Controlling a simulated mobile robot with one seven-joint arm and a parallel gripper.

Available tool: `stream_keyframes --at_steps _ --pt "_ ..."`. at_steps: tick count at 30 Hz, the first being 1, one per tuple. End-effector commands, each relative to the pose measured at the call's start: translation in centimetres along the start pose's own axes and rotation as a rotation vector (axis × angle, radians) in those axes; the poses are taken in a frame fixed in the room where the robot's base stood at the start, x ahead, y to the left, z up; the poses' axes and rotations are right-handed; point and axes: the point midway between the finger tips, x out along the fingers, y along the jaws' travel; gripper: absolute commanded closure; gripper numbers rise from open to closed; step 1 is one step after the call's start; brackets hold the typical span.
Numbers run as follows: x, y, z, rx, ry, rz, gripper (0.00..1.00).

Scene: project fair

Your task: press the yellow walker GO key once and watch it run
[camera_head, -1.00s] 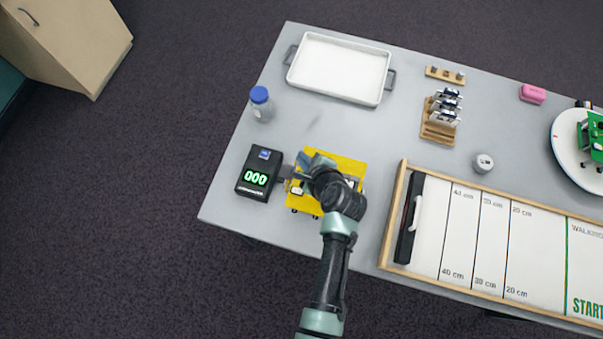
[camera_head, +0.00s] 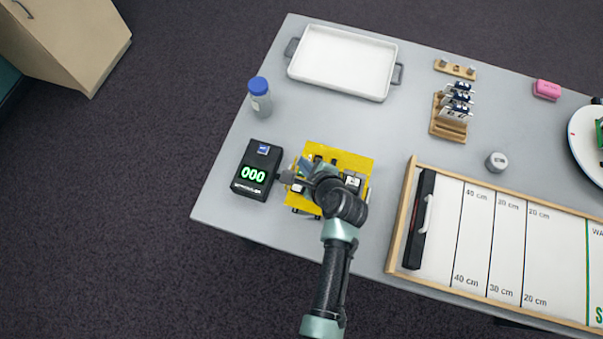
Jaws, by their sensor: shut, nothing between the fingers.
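The yellow walker (camera_head: 352,162) stands on the grey table near its left front corner, just right of a black box. My arm and gripper cover much of its middle and left part. My gripper (camera_head: 288,179) is shut and empty, at the walker's left side, between it and the box. A pale key-like block (camera_head: 299,188) shows close beside the fingertips on the walker's left edge; I cannot tell whether they touch. A second pale block with a dark top (camera_head: 353,180) shows on the walker's right part.
The black box (camera_head: 246,187) shows a green 000. A blue-capped bottle (camera_head: 260,96) and a white tray (camera_head: 342,62) stand behind. A wood-framed track (camera_head: 510,240) lies to the right. A card rack (camera_head: 449,131), small cup (camera_head: 496,162) and pink block (camera_head: 547,89) stand behind it.

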Motion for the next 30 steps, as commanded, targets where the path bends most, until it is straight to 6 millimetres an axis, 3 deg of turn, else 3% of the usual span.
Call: stream_keyframes --at_steps 6,30 --pt "1.34 0.93 -0.94 0.001 -0.001 0.0 1.0" --pt "1.3 0.91 -0.93 0.0 0.0 -0.001 1.0"
